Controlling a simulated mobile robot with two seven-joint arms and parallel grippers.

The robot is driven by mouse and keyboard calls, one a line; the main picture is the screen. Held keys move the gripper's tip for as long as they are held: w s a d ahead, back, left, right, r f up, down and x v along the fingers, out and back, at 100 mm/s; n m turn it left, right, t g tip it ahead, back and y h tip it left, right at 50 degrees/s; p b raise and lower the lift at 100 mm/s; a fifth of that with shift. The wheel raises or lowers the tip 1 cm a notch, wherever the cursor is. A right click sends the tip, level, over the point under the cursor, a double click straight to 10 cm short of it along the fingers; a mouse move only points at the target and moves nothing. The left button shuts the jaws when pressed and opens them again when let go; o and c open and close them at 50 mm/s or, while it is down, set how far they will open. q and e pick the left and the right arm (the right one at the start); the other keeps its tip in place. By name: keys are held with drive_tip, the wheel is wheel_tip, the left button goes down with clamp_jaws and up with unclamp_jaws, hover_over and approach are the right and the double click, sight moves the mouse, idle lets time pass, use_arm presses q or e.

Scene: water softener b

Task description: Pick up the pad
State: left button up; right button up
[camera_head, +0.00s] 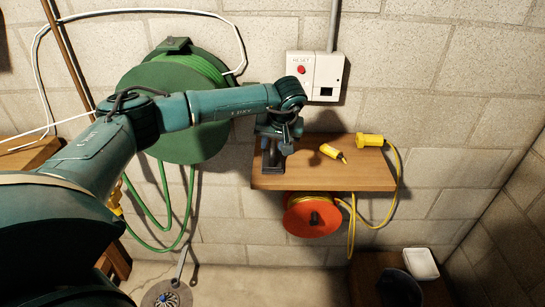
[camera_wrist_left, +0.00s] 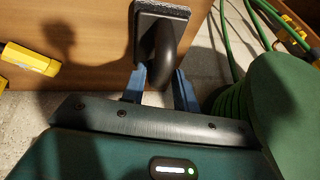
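The pad (camera_wrist_left: 168,12) has a grey, rough face and a thick dark curved handle. In the left wrist view it is at the top, at the edge of the wooden shelf. In the head view a dark block, which seems to be the pad (camera_head: 272,157), is at the shelf's left end, partly covered by my left gripper (camera_head: 274,138). In the left wrist view the two blue fingers of my left gripper (camera_wrist_left: 160,82) are spread, one on each side of the handle. Whether they touch it is hard to tell. My right gripper is in neither view.
The wooden shelf (camera_head: 335,181) also holds a yellow connector (camera_head: 332,152) and a yellow plug (camera_head: 369,140) with a cable. A green hose reel (camera_head: 190,145) hangs close on the left. An orange reel (camera_head: 300,216) is below; a grey box (camera_head: 320,68) is above.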

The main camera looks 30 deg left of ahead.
sight(273, 141)
use_arm(q)
drive_tip(key=shift+w+a+f, duration=0.15)
drive_tip(key=shift+w+f, duration=0.05)
drive_tip(key=shift+f, duration=0.4)
drive_tip(key=shift+c, duration=0.5)
clamp_jaws()
drive_tip(key=shift+r, duration=0.1)
wheel_tip(273, 141, up, 10)
drive_tip(key=shift+b, duration=0.45)
